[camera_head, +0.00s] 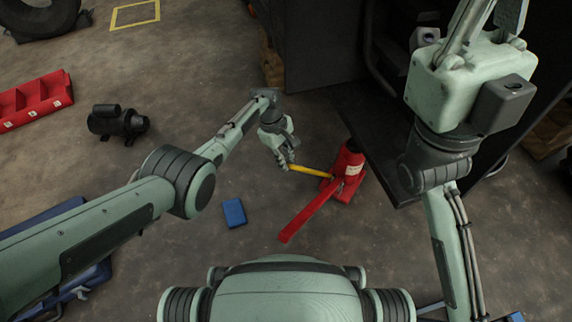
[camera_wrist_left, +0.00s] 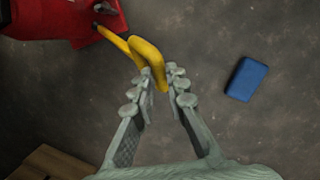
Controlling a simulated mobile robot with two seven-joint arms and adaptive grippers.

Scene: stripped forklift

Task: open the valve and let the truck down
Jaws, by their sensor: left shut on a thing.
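A red jack (camera_head: 349,172) stands on the floor beside the dark forklift (camera_head: 322,40). Its long red lever (camera_head: 308,210) slopes down toward me. A yellow handle (camera_head: 312,171) sticks out from the jack to the left. My left gripper (camera_head: 287,163) is at the free end of this yellow handle. In the left wrist view the left fingers (camera_wrist_left: 158,82) are closed about the bent end of the yellow handle (camera_wrist_left: 148,58), and part of the red jack (camera_wrist_left: 50,20) shows behind. My right gripper (camera_head: 490,20) is raised at the upper right, with its fingertips cut off by the frame.
A blue block (camera_head: 234,212) lies on the floor left of the red lever; it also shows in the left wrist view (camera_wrist_left: 246,79). A black motor-like part (camera_head: 117,123) and a red bin (camera_head: 36,100) stand further left. The floor between is clear.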

